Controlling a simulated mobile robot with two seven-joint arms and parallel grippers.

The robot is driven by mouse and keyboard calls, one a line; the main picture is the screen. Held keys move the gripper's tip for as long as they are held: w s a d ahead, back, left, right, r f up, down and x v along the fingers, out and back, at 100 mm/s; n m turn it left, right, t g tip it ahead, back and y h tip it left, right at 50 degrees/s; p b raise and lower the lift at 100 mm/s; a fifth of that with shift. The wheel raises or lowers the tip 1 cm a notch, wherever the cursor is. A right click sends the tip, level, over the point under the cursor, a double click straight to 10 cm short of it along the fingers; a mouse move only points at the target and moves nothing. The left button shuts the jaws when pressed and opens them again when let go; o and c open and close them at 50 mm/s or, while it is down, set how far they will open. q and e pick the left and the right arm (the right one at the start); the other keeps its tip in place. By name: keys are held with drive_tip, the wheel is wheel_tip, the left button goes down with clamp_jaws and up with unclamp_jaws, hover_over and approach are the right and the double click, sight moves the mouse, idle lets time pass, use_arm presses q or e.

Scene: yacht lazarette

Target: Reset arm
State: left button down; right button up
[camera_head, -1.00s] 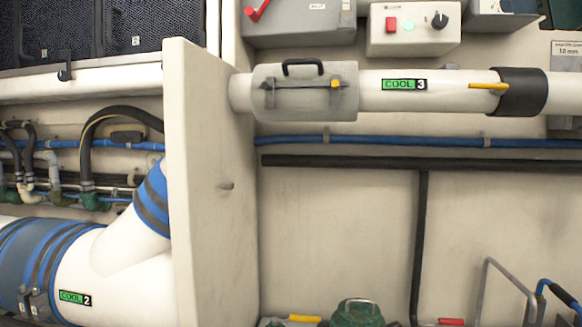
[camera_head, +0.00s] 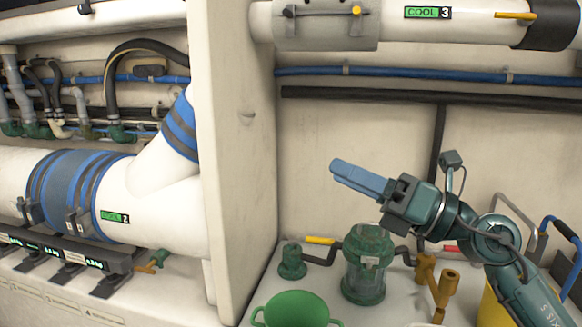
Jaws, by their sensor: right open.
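My right gripper (camera_head: 346,176) comes in from the lower right on my teal arm. Its blue fingers point to the upper left, in front of the pale back wall. It is open, and nothing shows between its fingers. It is above and in front of the green strainer housing (camera_head: 367,265), apart from it as far as I can tell. My left gripper is not in the picture.
A green colander (camera_head: 296,309) stands at the bottom. Brass fittings (camera_head: 445,285) and a yellow bucket (camera_head: 490,308) are near my arm. A white partition (camera_head: 237,150) stands left of the gripper. The COOL 3 pipe (camera_head: 470,20) runs above.

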drive_tip(key=s+d+f+m+t+h, duration=0.25)
drive_tip(key=f+m+t+h, duration=0.25)
drive_tip(key=f+m, duration=0.8)
drive_tip(key=s+d+f+m+t+h, duration=0.25)
drive_tip(key=f+m+t+h, duration=0.5)
drive_tip(key=m, duration=0.85)
drive_tip(key=s+f+m+g+h, duration=0.3)
drive_tip(key=s+f+m+g, duration=0.8)
drive_tip(key=f, duration=0.8)
use_arm(q)
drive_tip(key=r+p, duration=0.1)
drive_tip(key=p, duration=0.4)
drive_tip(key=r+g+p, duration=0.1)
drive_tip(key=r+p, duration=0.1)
drive_tip(key=p, duration=0.2)
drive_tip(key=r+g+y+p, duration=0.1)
drive_tip(key=p, duration=0.4)
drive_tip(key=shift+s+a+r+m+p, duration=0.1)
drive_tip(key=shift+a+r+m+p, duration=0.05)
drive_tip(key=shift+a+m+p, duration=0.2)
use_arm(e)
drive_tip(key=shift+h, duration=0.25)
drive_tip(key=s+r, duration=0.1)
drive_tip(key=r, duration=0.2)
drive_tip(key=s+r, duration=0.1)
drive_tip(key=r, duration=0.1)
drive_tip(key=shift+s+d, duration=0.35)
drive_tip(key=shift+d, duration=0.05)
drive_tip(key=shift+f, duration=0.1)
